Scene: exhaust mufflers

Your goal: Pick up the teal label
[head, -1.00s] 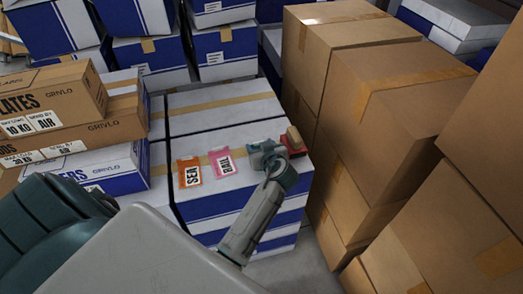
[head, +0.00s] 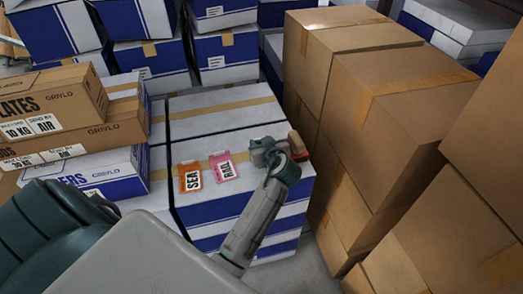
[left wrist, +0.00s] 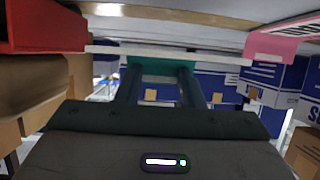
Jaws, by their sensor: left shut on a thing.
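The teal label (left wrist: 160,66) shows as a teal strip between my finger ends in the left wrist view. My left gripper (left wrist: 160,82) is shut on it. In the head view my left gripper (head: 262,150) is over the right part of the white and blue box top, and it mostly hides the teal label there. The orange SEA label (head: 190,177) and the pink RAIL label (head: 223,167) lie to its left; the pink one also shows in the left wrist view (left wrist: 270,46). My right gripper is not in view.
A red object with a tan top (head: 297,144) is right beside the gripper. Tall brown cartons (head: 375,130) stand close on the right. Brown GRIVLO boxes (head: 75,125) are stacked left. The back of the white box top (head: 225,117) is clear.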

